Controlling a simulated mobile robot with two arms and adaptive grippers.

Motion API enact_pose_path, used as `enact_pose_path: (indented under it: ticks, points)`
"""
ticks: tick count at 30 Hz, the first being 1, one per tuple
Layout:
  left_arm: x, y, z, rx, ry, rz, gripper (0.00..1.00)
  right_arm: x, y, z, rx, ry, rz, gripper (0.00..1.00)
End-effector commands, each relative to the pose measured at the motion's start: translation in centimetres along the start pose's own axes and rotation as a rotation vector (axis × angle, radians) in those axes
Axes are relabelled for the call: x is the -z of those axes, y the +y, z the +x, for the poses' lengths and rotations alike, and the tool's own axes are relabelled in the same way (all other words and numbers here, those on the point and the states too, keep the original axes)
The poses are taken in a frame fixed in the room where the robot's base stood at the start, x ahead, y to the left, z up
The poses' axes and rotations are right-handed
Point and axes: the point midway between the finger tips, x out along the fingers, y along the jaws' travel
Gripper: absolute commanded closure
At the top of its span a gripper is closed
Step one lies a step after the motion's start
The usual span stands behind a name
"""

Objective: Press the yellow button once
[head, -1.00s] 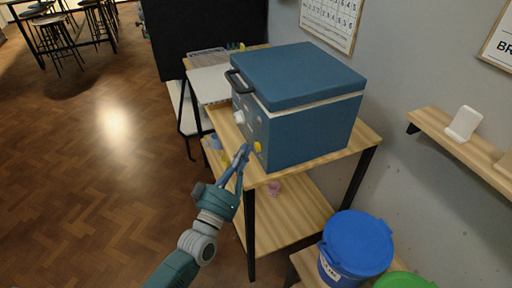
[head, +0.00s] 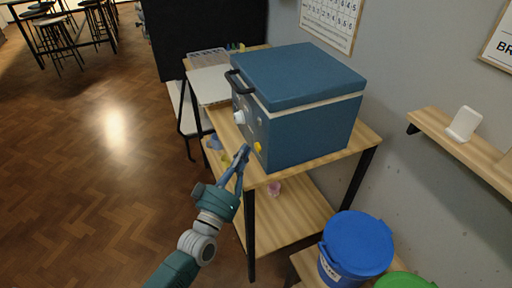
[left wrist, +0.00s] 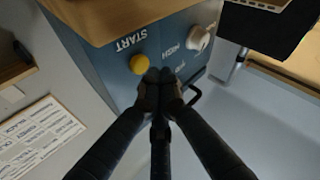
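The yellow button (head: 258,147) is on the front face of the blue kiln-like box (head: 300,130), low and near its front corner. In the left wrist view the yellow button (left wrist: 139,64) sits beside the word START, with a white knob (left wrist: 199,38) further right. My left gripper (head: 245,150) has its fingertips close together in front of the box face, just left of the button. In the left wrist view the shut fingertips (left wrist: 158,76) are beside the button, to its lower right; I cannot tell whether they touch the panel. My right gripper is not in view.
The box stands on a wooden table (head: 262,178) with black legs and a lower shelf. A blue bucket (head: 357,243) and a green lid (head: 404,281) are at the lower right. A wall shelf (head: 460,145) is at the right.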

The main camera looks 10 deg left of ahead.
Motion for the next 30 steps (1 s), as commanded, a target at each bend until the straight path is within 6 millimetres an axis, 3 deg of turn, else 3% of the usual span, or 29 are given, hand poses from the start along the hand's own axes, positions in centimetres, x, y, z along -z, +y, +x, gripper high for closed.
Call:
enact_pose_path:
  ticks: [30]
  points:
    - [-0.43,0.46,0.62,0.000,0.000,0.000,1.00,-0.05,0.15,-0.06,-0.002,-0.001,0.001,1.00]
